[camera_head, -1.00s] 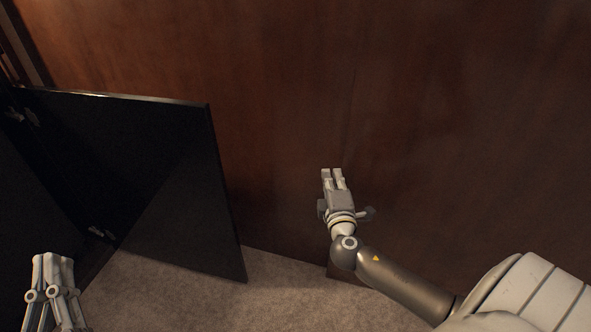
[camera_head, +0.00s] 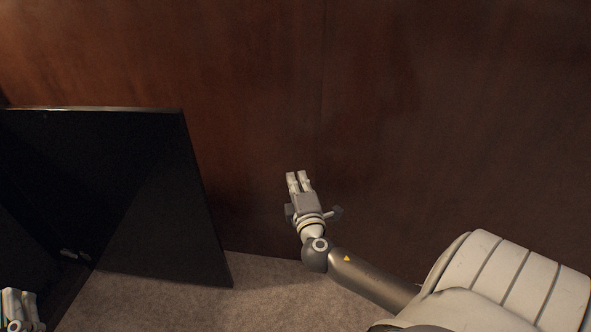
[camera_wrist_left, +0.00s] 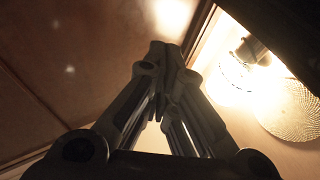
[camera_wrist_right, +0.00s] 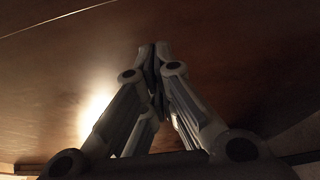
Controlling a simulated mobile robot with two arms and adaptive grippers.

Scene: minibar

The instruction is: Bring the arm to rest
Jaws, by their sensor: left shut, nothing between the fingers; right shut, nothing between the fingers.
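My right gripper (camera_head: 298,176) is in the middle of the head view, in front of the brown wood panel, with its fingers pointing up and away. Its fingers are shut and empty; in the right wrist view the fingertips (camera_wrist_right: 154,50) meet. My left gripper (camera_head: 20,296) shows only in part at the lower left corner of the head view, near the open black door. In the left wrist view its fingertips (camera_wrist_left: 165,52) are together with nothing between them.
An open black door (camera_head: 150,200) stands at the left, with a hinge (camera_head: 72,254) low beside it. A brown wood wall (camera_head: 420,110) fills the back. Grey carpet (camera_head: 190,300) lies below. A bright lamp (camera_wrist_left: 240,72) shows in the left wrist view.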

